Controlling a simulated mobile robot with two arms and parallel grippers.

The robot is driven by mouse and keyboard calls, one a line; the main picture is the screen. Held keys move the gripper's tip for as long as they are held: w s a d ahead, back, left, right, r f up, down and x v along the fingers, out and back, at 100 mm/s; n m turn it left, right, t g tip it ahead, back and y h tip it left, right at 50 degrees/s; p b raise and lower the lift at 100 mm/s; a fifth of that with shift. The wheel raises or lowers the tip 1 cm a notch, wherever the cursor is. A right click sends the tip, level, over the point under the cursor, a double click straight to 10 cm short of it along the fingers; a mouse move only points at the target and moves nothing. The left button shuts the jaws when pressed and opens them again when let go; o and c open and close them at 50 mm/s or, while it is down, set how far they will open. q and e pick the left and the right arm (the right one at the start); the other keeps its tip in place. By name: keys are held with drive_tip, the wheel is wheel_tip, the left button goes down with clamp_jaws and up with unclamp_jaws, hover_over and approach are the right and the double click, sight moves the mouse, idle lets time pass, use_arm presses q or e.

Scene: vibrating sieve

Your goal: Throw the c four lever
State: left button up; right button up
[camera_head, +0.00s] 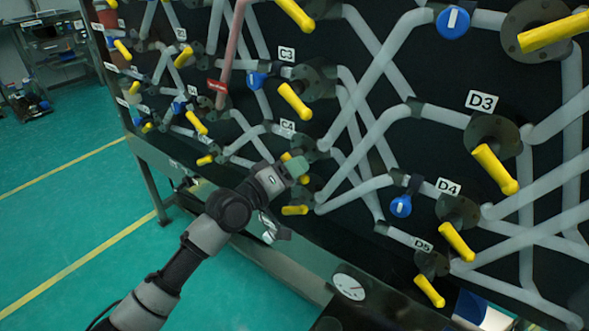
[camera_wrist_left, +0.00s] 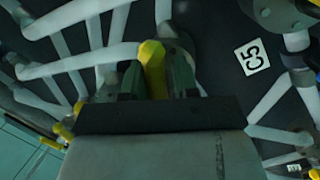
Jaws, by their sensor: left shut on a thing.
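The C4 lever (camera_head: 286,157) is a yellow handle just below the "C4" label (camera_head: 288,127) on the dark pipe panel. It is mostly hidden behind my gripper in the head view. My left gripper (camera_head: 297,167) is at this lever, reaching in from the lower left. In the left wrist view, the yellow handle (camera_wrist_left: 153,62) stands between the two dark fingers of my left gripper (camera_wrist_left: 157,80), which is shut on it. My right gripper is not in view.
Another yellow lever (camera_head: 295,210) is close below my gripper. The C3 lever (camera_head: 295,101) hangs above it. Grey pipes cross the panel to the right. A "C5" label (camera_wrist_left: 252,57) shows in the left wrist view. Green floor (camera_head: 70,230) is open at the left.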

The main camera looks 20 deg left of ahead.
use_arm(q)
drive_tip(key=shift+a+r, duration=0.1)
drive_tip(key=shift+r, duration=0.45)
drive_tip(key=o, duration=0.7)
drive_tip(key=shift+o, duration=0.2)
drive_tip(key=shift+f, duration=0.1)
drive_tip(key=shift+s+f, duration=0.1)
drive_tip(key=shift+f, duration=0.05)
drive_tip(key=b+v, duration=0.1)
drive_tip(key=v, duration=0.9)
drive_tip(key=shift+s+a, duration=0.15)
drive_tip(key=shift+s, duration=0.1)
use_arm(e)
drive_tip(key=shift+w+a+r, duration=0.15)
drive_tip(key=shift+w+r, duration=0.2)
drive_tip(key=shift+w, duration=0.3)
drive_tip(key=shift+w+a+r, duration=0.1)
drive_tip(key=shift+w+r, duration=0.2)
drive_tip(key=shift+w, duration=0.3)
